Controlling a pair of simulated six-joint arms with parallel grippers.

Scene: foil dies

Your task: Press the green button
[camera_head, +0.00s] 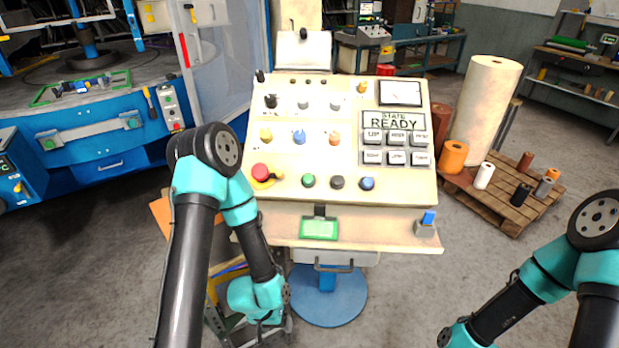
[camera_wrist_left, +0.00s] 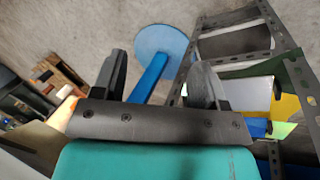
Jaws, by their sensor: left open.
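The green button (camera_head: 309,181) is a small round button in the bottom row of the cream control panel (camera_head: 405,186). It sits between the red mushroom button (camera_head: 260,172) on its left and a black button (camera_head: 337,182) on its right. My left arm hangs in front of the panel's left side, with its wrist below the panel's front edge, well away from the green button. In the left wrist view my left gripper (camera_wrist_left: 160,62) is open and empty, its two fingers spread above the floor. My right arm is at the lower right of the head view; its gripper is out of frame.
A blue button (camera_head: 367,183) is at the row's right end. Knobs stand above the row, and the display reads READY. A green-framed plate (camera_head: 319,228) is on the front ledge. A metal-framed cart (camera_wrist_left: 238,45) stands near my left gripper, beside the blue pedestal base (camera_head: 328,296).

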